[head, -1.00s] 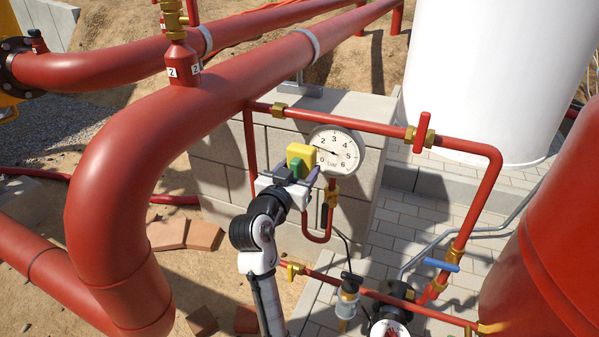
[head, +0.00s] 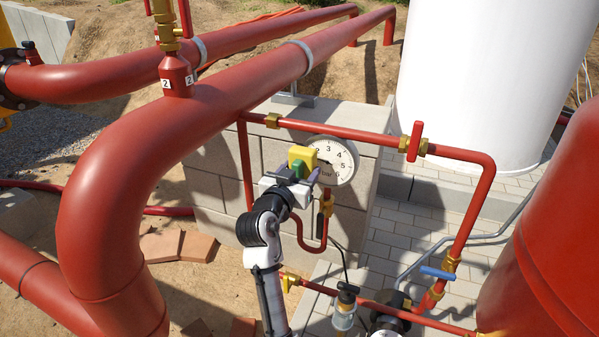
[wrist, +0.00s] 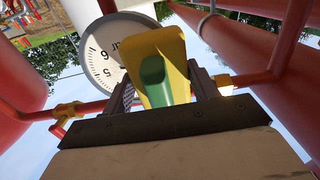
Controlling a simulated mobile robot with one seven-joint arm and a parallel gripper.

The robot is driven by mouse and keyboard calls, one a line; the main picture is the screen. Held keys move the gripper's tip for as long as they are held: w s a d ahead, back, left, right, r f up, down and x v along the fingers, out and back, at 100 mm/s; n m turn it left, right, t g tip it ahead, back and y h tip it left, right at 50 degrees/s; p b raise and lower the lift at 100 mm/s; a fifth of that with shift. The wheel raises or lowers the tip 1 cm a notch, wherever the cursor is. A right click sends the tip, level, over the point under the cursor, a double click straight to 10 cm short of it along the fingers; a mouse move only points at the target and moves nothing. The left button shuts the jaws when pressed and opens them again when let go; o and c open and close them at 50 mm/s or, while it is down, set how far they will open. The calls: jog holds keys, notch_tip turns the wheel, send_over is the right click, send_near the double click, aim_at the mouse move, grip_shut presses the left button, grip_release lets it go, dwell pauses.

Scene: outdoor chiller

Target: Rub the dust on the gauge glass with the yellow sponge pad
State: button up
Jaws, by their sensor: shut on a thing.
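The yellow sponge pad (head: 303,154) with its green grip (head: 297,167) is held in my gripper (head: 295,175), whose fingers are shut on the green part. In the wrist view the yellow pad (wrist: 155,60) and green grip (wrist: 153,80) stand between the two fingers (wrist: 165,95). The round white gauge (head: 341,163) is behind the pad, which covers its left part in the head view. In the wrist view the gauge face (wrist: 105,62) shows left of the pad, partly hidden. I cannot tell whether the pad touches the glass. No dust is clearly visible.
A red pipe with a red valve handle (head: 415,141) runs just above the gauge. A thin bent red pipe (head: 301,236) hangs below it. A grey block wall (head: 215,165) stands behind. A thick red pipe (head: 110,190) fills the left side.

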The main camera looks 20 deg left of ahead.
jog(key=shift+w, duration=1.25)
jog(key=shift+d, duration=0.1)
